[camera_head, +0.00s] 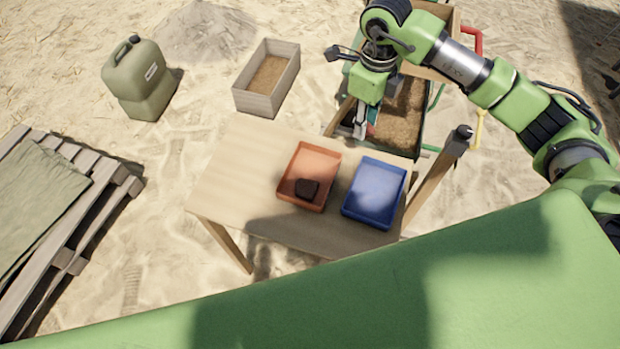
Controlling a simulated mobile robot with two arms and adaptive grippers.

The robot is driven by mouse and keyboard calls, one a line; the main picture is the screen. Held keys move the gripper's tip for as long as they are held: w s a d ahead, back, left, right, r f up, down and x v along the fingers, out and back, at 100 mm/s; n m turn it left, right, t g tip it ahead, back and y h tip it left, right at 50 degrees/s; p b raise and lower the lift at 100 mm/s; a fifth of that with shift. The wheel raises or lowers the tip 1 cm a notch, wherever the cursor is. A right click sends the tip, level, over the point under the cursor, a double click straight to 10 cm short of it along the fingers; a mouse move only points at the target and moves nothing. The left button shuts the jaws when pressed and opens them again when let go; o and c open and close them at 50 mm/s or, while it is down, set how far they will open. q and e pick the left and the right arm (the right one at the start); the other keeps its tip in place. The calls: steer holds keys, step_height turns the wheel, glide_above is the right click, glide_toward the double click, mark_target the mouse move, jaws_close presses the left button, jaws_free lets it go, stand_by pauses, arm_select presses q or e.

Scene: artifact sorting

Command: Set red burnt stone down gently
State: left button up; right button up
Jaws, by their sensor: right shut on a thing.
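My right gripper (361,127) hangs pointing down past the back edge of the wooden table (233,190), over the sandy wheelbarrow. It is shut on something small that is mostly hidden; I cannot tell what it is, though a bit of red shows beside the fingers. An orange tray (320,158) stands on the table with a dark brown stone (307,188) lying in its front part. A blue tray (374,191) to the right of it looks empty. My left gripper is not in view.
A wheelbarrow (402,127) with sand stands behind the table, with a sieve-like wooden box (440,40) above it. A wooden post (436,176) rises at the table's right. A wooden crate (270,100), a jerrycan (140,80) and a pallet (75,235) lie left. The table's left part is bare.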

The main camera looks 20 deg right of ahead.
steer(key=w+d+m+b, duration=0.1)
steer(key=w+d+m, duration=0.1)
steer(key=m, duration=0.6)
steer(key=m+p, duration=0.3)
steer(key=m, duration=0.4)
glide_above(317, 164)
steer(key=d, duration=0.1)
step_height(317, 164, down, 7)
steer(key=shift+d+r, duration=0.1)
steer(key=shift+d, duration=0.05)
steer(key=shift+a+f, duration=0.4)
steer(key=shift+f, duration=0.2)
steer(key=f, duration=0.1)
steer(key=f+p, duration=0.1)
steer(key=f, duration=0.1)
steer(key=shift+a+p, duration=0.3)
steer(key=shift+f, duration=0.35)
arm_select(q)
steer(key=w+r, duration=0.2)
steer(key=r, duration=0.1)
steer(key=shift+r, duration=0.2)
arm_select(e)
steer(key=shift+f, duration=0.1)
